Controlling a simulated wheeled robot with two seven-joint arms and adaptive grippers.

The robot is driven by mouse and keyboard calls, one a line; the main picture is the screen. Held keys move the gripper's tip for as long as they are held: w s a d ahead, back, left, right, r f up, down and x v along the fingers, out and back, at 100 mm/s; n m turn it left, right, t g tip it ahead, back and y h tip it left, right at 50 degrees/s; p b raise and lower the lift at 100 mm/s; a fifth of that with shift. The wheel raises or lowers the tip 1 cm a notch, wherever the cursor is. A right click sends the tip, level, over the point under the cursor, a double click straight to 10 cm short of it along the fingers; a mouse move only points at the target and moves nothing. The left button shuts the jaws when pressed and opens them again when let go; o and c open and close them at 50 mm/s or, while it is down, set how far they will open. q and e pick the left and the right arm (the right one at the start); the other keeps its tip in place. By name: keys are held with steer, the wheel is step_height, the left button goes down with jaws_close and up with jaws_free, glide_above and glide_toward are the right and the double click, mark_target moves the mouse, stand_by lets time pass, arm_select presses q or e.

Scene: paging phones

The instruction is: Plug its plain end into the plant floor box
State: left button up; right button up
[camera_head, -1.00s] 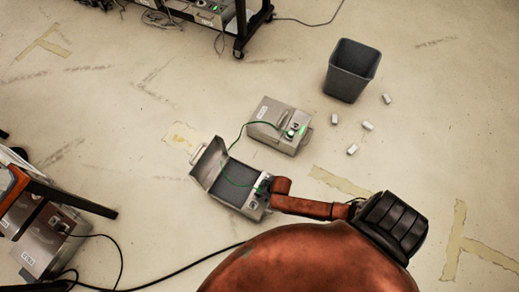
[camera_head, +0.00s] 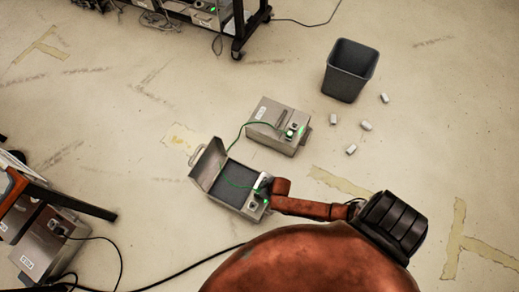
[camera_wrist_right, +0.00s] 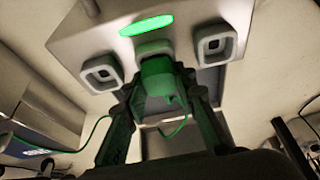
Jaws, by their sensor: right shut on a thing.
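The open grey floor box (camera_head: 230,204) has its lid tipped up at the left. Its panel (camera_wrist_right: 75,45) in the right wrist view has a lit green light above a row of sockets. My right gripper (camera_head: 266,187) is at the box's right side. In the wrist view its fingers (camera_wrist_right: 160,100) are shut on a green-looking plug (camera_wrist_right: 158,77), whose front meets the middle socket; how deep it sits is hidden. A green cable (camera_head: 236,139) runs from the closed grey box (camera_head: 270,123) into the open box. My left gripper is not in view.
A dark waste bin (camera_head: 350,72) stands at upper right, with several small white pieces (camera_head: 366,125) on the floor beside it. A wheeled rack (camera_head: 238,30) is at the top. Another grey box (camera_head: 45,245) with black cables is at lower left. Floor at right is mostly clear.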

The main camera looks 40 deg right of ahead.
steer(key=shift+s+f, duration=0.1)
steer(key=shift+f, duration=0.2)
steer(key=o, duration=1.2)
steer(key=shift+f, duration=0.2)
steer(key=shift+o, duration=0.2)
steer(key=shift+s, duration=0.1)
steer(key=shift+s+d+r, duration=0.1)
steer(key=shift+d+r, duration=0.05)
steer(key=shift+r, duration=0.25)
steer(key=v, duration=1.1)
steer(key=shift+r, duration=0.25)
